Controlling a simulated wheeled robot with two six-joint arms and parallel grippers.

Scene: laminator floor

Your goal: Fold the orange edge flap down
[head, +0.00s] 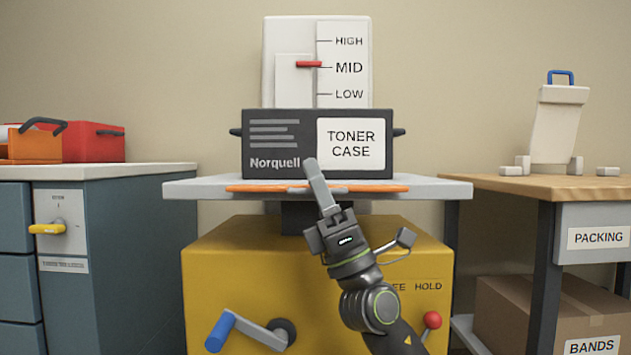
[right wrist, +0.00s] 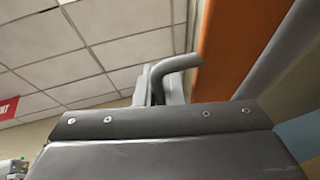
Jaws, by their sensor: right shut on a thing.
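The orange edge flap (head: 265,188) shows in the head view as a thin, nearly level strip along the front edge of the grey lift platform (head: 440,188). My right gripper (head: 314,170) is at the middle of this strip, fingers pointing up and slightly left, and is shut on the flap. Its fingers cover part of the strip. In the right wrist view the orange flap (right wrist: 240,45) is a broad slanting face right of the fingers (right wrist: 168,78); the exact grip contact is hidden. My left gripper is in neither view.
The black toner case (head: 270,150) sits on the platform just behind the flap. Below is a yellow base (head: 225,275) with a blue-handled crank (head: 222,330) and a red-knobbed lever (head: 432,320). A drawer cabinet (head: 110,250) stands left, a wooden packing table (head: 560,187) right.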

